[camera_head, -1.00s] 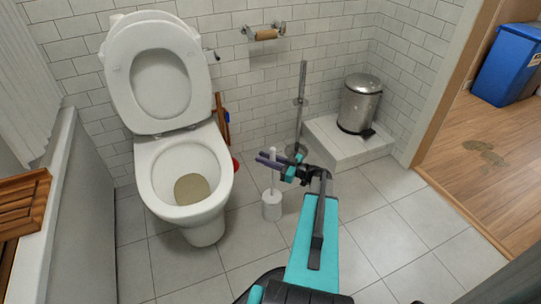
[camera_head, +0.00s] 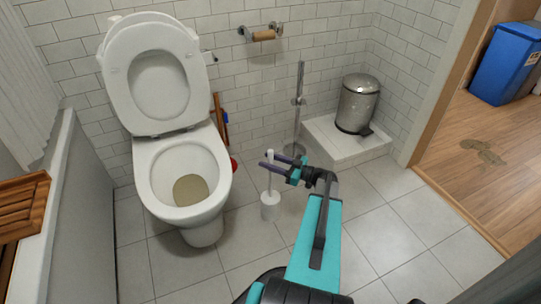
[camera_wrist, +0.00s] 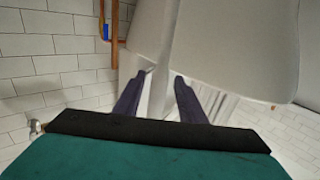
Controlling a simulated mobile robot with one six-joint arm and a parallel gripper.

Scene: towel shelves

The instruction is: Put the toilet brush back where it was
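The white toilet brush (camera_head: 269,181) stands upright in its white holder (camera_head: 270,207) on the tiled floor, right of the toilet. Its handle rises to my gripper (camera_head: 266,159), which reaches in from the right. The two purple fingers are spread apart, one on each side of the upper handle. In the wrist view, my gripper (camera_wrist: 157,90) also shows a gap between its fingers, with a pale strip in it that may be the handle. The brush head is hidden inside the holder.
The toilet (camera_head: 188,170) with raised lid stands left of the brush. A metal stand (camera_head: 299,105) is behind it by the wall. A pedal bin (camera_head: 357,104) sits on a tiled step (camera_head: 345,145). Free floor lies in front and to the right.

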